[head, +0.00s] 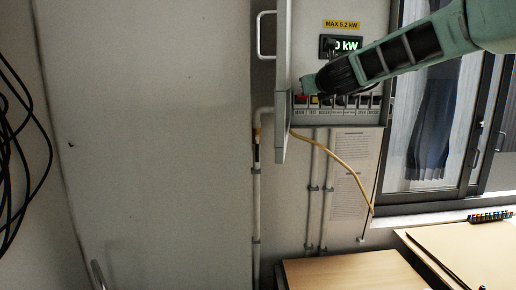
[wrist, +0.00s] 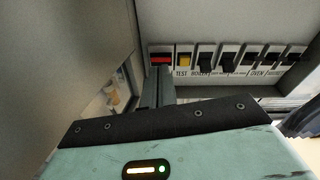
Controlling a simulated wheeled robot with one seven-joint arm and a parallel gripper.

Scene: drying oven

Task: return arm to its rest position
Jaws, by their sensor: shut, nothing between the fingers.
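My gripper (head: 308,84) is at the front of an open electrical panel (head: 305,40), just above the left end of its switch row. In the wrist view, my gripper's fingers (wrist: 158,86) are shut and empty, just below a red switch (wrist: 161,60). Whether they touch it I cannot tell. A yellow test switch (wrist: 184,60) sits to its right, followed by several black switches (wrist: 227,60). My forearm crosses in front of the panel in the head view and hides part of its display (head: 350,44).
The panel door (head: 283,125) stands open on the left, close to my gripper. A yellow cable (head: 335,157) hangs below the panel. A window (head: 430,130) is to the right. A wooden cabinet top (head: 345,272) and a tabletop (head: 470,250) are below. Black cables hang far left (head: 22,150).

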